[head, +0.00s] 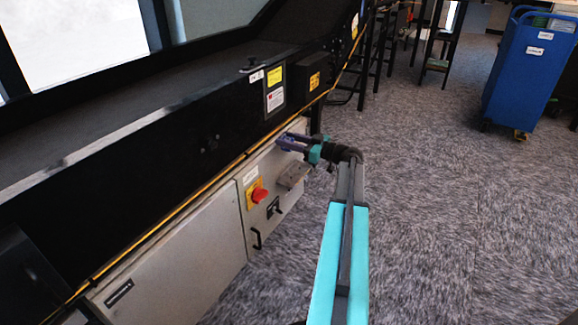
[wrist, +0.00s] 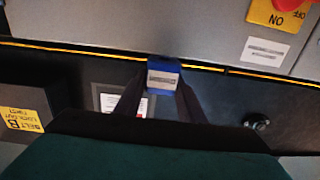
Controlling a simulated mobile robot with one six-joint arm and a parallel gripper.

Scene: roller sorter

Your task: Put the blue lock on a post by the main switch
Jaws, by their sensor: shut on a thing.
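The blue lock (wrist: 165,66) shows in the wrist view between the two fingertips of my gripper (wrist: 161,88), with a pale label on its face. In the head view my gripper (head: 297,143) holds it in front of the upper right of a grey cabinet (head: 190,245). The main switch, a red knob (head: 259,195) on a yellow plate, is on the cabinet, lower left of my gripper. It shows partly, upside down, at the wrist view's top right corner (wrist: 276,13). A small dark fitting (head: 273,208) is right of the switch; I cannot tell whether it is a post.
A grey box-like ledge (head: 294,174) juts from the cabinet below my gripper. A black handle (head: 257,239) is under the switch. A yellow cable (head: 205,188) runs along the cabinet top, below the black conveyor side. A blue cart (head: 530,75) stands far right; the carpet between is clear.

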